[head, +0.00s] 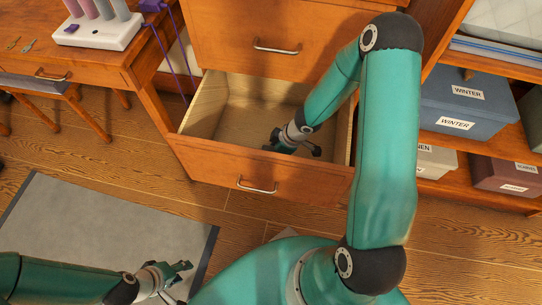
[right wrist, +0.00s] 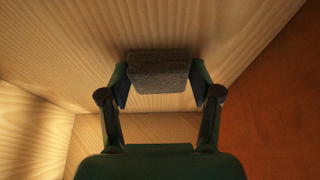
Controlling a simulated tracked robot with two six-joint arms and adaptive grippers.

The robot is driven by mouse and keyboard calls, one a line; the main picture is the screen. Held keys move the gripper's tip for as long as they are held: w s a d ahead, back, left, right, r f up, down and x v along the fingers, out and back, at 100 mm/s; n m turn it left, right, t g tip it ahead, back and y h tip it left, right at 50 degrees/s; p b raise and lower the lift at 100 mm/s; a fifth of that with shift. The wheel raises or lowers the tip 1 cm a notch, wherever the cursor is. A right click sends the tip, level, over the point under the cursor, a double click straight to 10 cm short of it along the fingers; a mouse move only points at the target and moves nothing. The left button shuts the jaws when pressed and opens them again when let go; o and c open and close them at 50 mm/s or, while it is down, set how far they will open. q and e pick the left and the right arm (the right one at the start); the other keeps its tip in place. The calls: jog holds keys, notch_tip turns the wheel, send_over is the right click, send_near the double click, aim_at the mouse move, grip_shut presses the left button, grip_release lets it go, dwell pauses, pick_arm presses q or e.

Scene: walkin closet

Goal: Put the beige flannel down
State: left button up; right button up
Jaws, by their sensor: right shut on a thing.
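The flannel (right wrist: 159,72) is a small, folded, fuzzy block that looks dark grey-brown in the shade of the right wrist view. My right gripper (right wrist: 158,78) is shut on it, one finger at each side. In the head view, my right gripper (head: 293,146) is down inside the open drawer (head: 225,158); the flannel is not clearly visible there. I cannot tell whether the flannel touches the drawer's wood. My left gripper (head: 178,280) is empty over the floor at the lower left, with its fingers apart.
The drawer's pale inside looks otherwise empty. A closed drawer (head: 250,38) is above it. A grey mat (head: 100,235) lies on the floor.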

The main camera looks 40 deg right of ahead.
jog(key=shift+f, duration=0.15)
jog(key=o, duration=1)
jog(key=p+v, duration=0.6)
jog(key=v, duration=0.1)
jog(key=shift+r+p, duration=0.4)
